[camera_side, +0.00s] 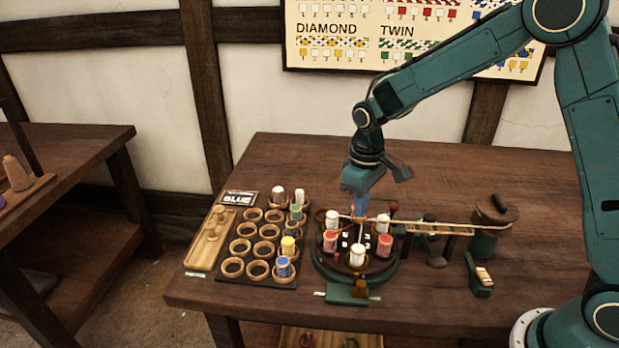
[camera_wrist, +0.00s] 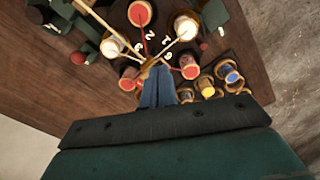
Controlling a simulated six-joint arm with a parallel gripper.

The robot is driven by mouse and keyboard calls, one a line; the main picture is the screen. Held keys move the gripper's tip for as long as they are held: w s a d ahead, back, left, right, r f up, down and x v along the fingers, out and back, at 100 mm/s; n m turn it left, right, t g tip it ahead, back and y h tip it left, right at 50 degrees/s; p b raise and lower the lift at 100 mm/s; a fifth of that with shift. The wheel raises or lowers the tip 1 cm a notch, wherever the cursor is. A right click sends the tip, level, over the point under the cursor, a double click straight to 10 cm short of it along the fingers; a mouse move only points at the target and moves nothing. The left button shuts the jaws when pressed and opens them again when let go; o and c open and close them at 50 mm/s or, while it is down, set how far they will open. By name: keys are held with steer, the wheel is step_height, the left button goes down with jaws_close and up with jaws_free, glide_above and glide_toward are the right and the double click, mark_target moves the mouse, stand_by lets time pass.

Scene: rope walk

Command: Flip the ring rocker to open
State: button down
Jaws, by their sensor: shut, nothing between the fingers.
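A round green-based braiding stand (camera_side: 330,272) sits on the table with several red and white bobbins around its dark, numbered top; one is a white bobbin (camera_side: 357,256). Threads run from the bobbins to the middle. My gripper (camera_side: 360,212) points down over the middle of this stand, its blue fingers shut and empty. In the wrist view the fingers (camera_wrist: 157,88) are together, close to where the threads meet. I cannot tell for sure which part is the ring rocker. A green plate with a brass knob (camera_side: 361,288) lies at the stand's front edge, and a red-knobbed part (camera_side: 393,207) stands behind it.
Left of the stand is a rack of wooden cups (camera_side: 240,246), some with bobbins, a wooden tray (camera_side: 212,240) and a "BLUE" sign (camera_side: 238,198). A rail (camera_side: 435,228) runs right to a green drum (camera_side: 485,242). A green block (camera_side: 479,275) sits in front. The table's back is clear.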

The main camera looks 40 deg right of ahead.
steer(key=shift+f, duration=0.1)
stand_by(0.3)
step_height(320, 180, up, 8)
stand_by(1.2)
steer(key=s+d+r+m+t, duration=0.1)
steer(key=s+d+r+t, duration=0.15)
steer(key=s+r, duration=0.75)
steer(key=s+m+t, duration=0.2)
steer(key=s+t, duration=0.1)
steer(key=s, duration=1.2)
steer(key=shift+s+d+f, duration=0.2)
steer(key=shift+s+d, duration=0.1)
steer(key=shift+d, duration=0.1)
